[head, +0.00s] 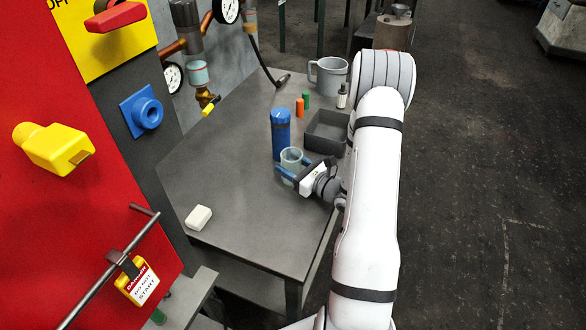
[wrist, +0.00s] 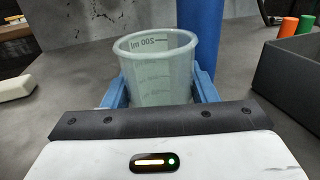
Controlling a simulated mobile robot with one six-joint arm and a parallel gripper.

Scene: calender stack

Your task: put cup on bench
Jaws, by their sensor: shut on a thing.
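The cup (wrist: 155,75) is a translucent pale green measuring cup with a scale on its side. It stands upright between the two blue fingers of my gripper (wrist: 158,92), which is shut on it. In the head view the cup (head: 291,158) is at the right part of the grey bench (head: 225,190), close to the blue bottle. My gripper (head: 292,176) reaches it from the right front. The cup's base is hidden by the gripper, so I cannot tell whether it touches the bench top.
A blue bottle (head: 281,135) stands just behind the cup. A dark open tray (head: 327,133) is to its right. Orange (head: 299,107) and green (head: 306,98) cylinders and a grey mug (head: 329,76) stand farther back. A white block (head: 198,217) lies at front left. The bench's middle is clear.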

